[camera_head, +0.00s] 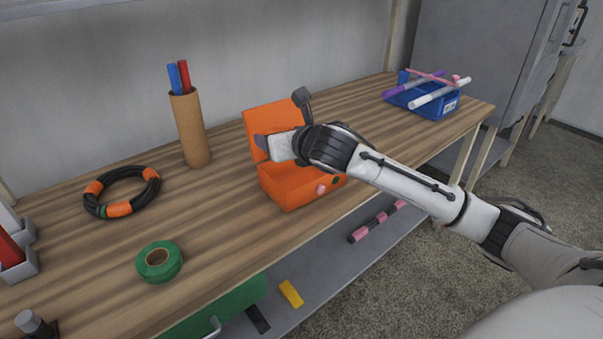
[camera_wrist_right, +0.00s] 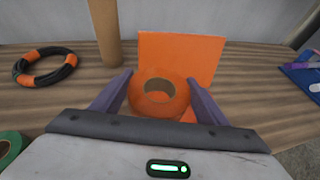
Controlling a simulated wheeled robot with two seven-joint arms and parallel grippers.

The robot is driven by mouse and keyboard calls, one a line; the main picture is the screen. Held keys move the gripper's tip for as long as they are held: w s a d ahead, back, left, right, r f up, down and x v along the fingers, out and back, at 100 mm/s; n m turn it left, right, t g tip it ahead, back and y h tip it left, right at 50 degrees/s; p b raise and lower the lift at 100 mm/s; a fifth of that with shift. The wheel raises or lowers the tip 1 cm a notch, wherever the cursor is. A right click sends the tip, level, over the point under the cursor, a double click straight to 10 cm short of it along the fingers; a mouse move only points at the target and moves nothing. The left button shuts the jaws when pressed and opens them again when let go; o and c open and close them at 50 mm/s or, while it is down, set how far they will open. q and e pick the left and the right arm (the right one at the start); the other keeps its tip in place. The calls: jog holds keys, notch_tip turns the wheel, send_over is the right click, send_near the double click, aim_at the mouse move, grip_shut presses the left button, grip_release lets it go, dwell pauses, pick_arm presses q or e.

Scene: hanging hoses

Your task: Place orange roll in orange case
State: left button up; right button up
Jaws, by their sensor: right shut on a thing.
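The orange roll (camera_wrist_right: 160,97) is between the two purple fingers of my right gripper (camera_wrist_right: 160,78), which is shut on it. In the head view my right gripper (camera_head: 262,146) is over the orange case (camera_head: 289,194), by its raised lid, and I cannot make out the roll there. The case stands open on the wooden bench with its lid up at the back. In the wrist view the lid (camera_wrist_right: 195,55) rises behind the roll. Most of the case's inside is hidden by my gripper and the roll. My left gripper is not in view.
A brown tube with pens (camera_head: 190,130), a black and orange hose ring (camera_head: 122,192) and a green tape roll (camera_head: 159,262) are left of the case. A blue bin (camera_head: 425,99) with markers is at the far right. A lower shelf (camera_head: 325,250) holds small items.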

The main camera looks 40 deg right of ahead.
jog(key=p, duration=0.1)
send_over(302, 183)
notch_tip(302, 183, down, 2)
jog(key=shift+m+h, duration=0.3)
jog(key=shift+h, duration=0.1)
jog(key=shift+w+f+b, duration=0.1)
jog(key=shift+f+b, duration=0.65)
jog(key=shift+f, duration=4.35)
jog(key=shift+f, duration=0.25)
jog(key=shift+f, duration=0.35)
jog(key=o, duration=1.1)
jog(key=shift+f, duration=0.15)
